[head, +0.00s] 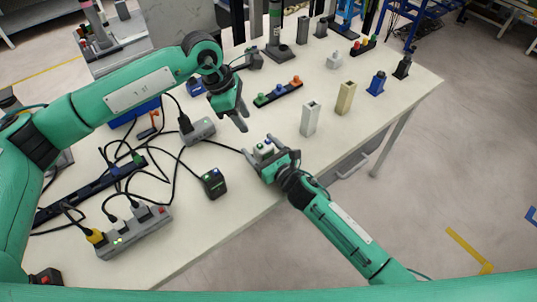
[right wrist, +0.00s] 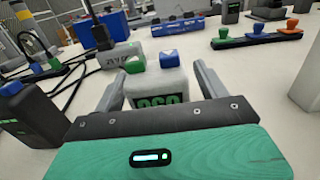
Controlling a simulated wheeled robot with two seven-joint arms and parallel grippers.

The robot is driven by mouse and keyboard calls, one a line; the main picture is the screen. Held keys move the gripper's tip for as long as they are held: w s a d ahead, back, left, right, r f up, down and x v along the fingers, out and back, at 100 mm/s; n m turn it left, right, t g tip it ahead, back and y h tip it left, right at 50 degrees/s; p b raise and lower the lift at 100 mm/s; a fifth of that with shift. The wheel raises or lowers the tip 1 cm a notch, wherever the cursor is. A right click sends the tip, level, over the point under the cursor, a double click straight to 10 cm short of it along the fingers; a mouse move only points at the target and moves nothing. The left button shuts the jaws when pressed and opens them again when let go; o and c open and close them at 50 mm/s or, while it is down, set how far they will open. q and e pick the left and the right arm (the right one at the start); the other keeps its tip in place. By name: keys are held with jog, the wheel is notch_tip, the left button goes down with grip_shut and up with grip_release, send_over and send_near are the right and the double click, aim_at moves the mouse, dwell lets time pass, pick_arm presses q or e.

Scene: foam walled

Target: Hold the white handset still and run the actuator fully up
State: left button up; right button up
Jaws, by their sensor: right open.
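The white handset (head: 264,149), with a green and a blue button on top, stands near the table's front edge. In the right wrist view the handset (right wrist: 158,85) is between the two fingers of my right gripper (right wrist: 160,88). The right gripper (head: 270,152) is open around it; I cannot tell whether a finger touches it. My left gripper (head: 240,112) is above the table behind the handset, pointing down, clear of the buttons. Its finger gap cannot be judged. A grey upright column with a green band (head: 275,22) stands at the back; I cannot tell whether it is the actuator.
A dark handset (head: 214,183) stands left of the white one. A grey box (head: 198,131), loose black cables and a power strip (head: 134,232) fill the left. A white block (head: 310,118) and a beige block (head: 346,98) stand to the right. Bare tabletop lies between.

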jog(key=shift+w+a, duration=0.1)
jog(key=shift+w, duration=0.05)
jog(key=c, duration=1.1)
pick_arm(q)
grip_shut()
pick_arm(e)
jog(key=shift+c, duration=0.2)
dwell(0.7)
